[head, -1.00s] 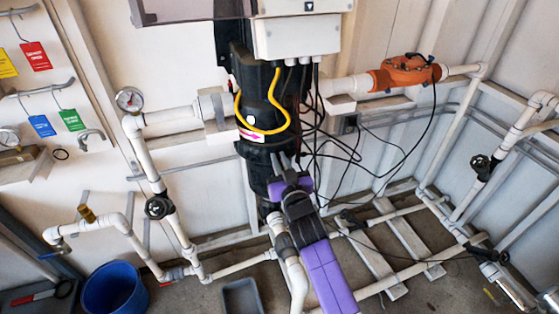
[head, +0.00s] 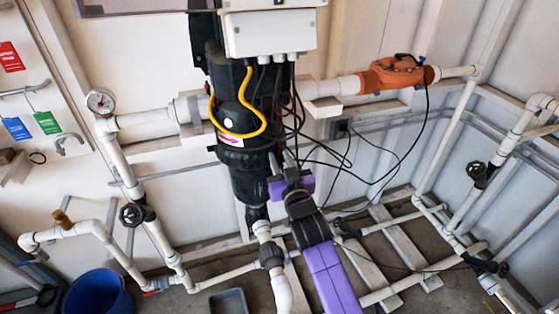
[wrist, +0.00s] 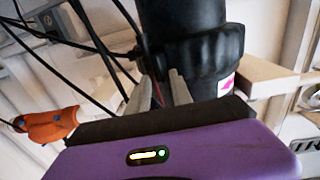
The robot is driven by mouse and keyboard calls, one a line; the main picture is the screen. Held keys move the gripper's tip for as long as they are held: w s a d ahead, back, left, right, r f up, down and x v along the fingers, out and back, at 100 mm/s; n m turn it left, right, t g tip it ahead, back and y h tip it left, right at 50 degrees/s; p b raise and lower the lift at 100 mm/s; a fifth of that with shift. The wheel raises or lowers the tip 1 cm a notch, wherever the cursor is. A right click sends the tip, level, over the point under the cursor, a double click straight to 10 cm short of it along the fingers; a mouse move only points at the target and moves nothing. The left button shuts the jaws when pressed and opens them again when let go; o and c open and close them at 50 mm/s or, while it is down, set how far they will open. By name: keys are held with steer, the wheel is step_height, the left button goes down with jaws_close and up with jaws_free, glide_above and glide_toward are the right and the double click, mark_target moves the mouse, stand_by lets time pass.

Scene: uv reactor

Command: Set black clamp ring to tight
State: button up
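The black clamp ring (head: 243,156) is a ribbed collar around the black reactor vessel, just below a white label with a pink arrow. It also shows in the wrist view (wrist: 205,50), where the pink label is at its right. My gripper (head: 280,158), with a purple body, is beside the ring at its right in the head view. In the wrist view my gripper (wrist: 160,75) has its two grey fingers apart, with nothing seen between them. The fingertips overlap the ring's left edge in that view; I cannot tell whether they touch it.
Black cables (head: 315,155) hang close to my gripper on the right. A yellow cable (head: 262,112) loops over the vessel above the ring. An orange pipe unit (head: 395,75) is at the upper right. White pipes (head: 280,290) and a blue bucket (head: 97,293) stand below.

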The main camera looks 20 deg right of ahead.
steer(key=shift+o, duration=0.7)
steer(key=shift+w+d+r, duration=0.15)
steer(key=shift+d+r, duration=0.05)
steer(key=shift+d, duration=0.35)
steer(key=shift+a, duration=0.1)
steer(key=shift+s+a+f, duration=0.1)
steer(key=shift+s+f, duration=0.15)
steer(key=shift+s, duration=0.3)
steer(key=s+b, duration=0.1)
steer(key=s, duration=0.6)
steer(key=shift+a, duration=0.35)
steer(key=shift+r, duration=0.1)
